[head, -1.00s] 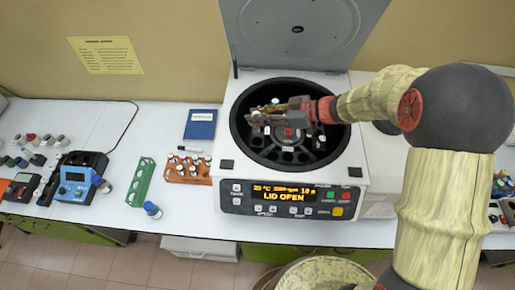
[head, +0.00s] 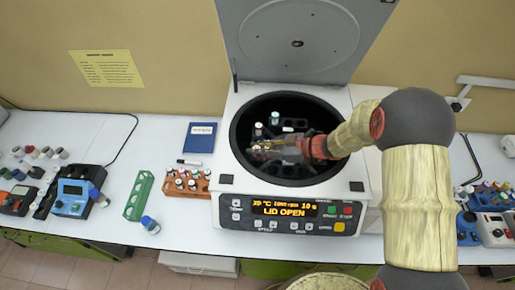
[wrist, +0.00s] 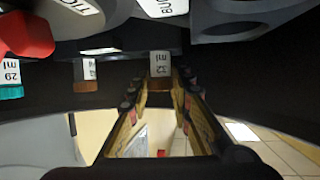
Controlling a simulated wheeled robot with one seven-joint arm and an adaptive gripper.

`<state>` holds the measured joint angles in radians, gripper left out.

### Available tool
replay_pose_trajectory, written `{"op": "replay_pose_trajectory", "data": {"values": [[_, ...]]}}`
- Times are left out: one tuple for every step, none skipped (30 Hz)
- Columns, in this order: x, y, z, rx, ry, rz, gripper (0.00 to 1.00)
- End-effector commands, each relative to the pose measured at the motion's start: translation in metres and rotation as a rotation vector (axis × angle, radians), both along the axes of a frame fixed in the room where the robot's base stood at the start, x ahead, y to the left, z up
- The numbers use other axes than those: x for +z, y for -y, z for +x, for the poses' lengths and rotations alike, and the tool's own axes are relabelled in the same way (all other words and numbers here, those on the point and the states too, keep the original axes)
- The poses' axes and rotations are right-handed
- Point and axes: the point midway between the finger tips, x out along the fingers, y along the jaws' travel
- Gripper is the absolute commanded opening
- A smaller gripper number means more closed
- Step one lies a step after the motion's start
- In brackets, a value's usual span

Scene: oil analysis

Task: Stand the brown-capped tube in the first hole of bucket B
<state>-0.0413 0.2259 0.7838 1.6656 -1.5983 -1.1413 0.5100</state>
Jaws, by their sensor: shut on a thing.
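The open centrifuge (head: 340,190) stands in the middle of the head view, with its lid up. My gripper (head: 260,147) is inside the left part of its dark bowl. In the wrist view, which looks upside down, my gripper (wrist: 160,95) is shut on the brown-capped tube (wrist: 160,70), labelled 32 ml, between its fingertips. A white label starting "BU" (wrist: 163,7) on a grey bucket shows just beyond the tube. Whether the tube is in a hole cannot be told. The first hole of bucket B is not distinguishable.
A teal-capped tube (wrist: 10,90) labelled 29 ml and another brown-capped tube (wrist: 95,86) are nearby. A red knob (wrist: 27,35) is at the left. The bowl wall surrounds my gripper. An orange rack (head: 187,189) and a green rack (head: 138,196) stand left of the centrifuge.

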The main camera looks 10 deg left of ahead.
Motion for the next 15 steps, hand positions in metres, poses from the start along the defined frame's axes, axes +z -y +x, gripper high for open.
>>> {"op": "replay_pose_trajectory", "data": {"values": [[0.0014, -0.0001, 0.0005, 0.000, 0.002, 0.001, 0.00], [0.0014, -0.0001, 0.0005, 0.000, 0.002, 0.001, 0.00], [0.0014, -0.0001, 0.0004, 0.000, 0.002, 0.001, 0.00], [0.0014, -0.0001, 0.0004, 0.000, 0.002, 0.000, 0.00], [0.0011, -0.0001, 0.0004, -0.001, 0.001, 0.000, 0.00], [0.0004, 0.0000, 0.0003, -0.001, 0.001, 0.000, 0.00], [-0.0004, 0.0000, 0.0003, -0.001, 0.001, 0.000, 0.00], [-0.0013, 0.0000, 0.0004, -0.001, 0.001, 0.000, 0.00], [-0.0019, 0.0000, 0.0004, -0.001, 0.001, 0.000, 0.22], [-0.0014, 0.0000, 0.0005, 0.000, 0.002, 0.000, 0.23], [-0.0013, 0.0000, 0.0005, 0.000, 0.002, 0.000, 0.25], [-0.0013, 0.0000, 0.0004, 0.000, 0.002, 0.000, 0.27], [-0.0012, -0.0001, 0.0004, 0.000, 0.002, 0.000, 0.29], [-0.0012, -0.0001, 0.0004, 0.000, 0.002, 0.000, 0.31], [-0.0012, -0.0001, 0.0004, 0.000, 0.002, 0.000, 0.33]]}}
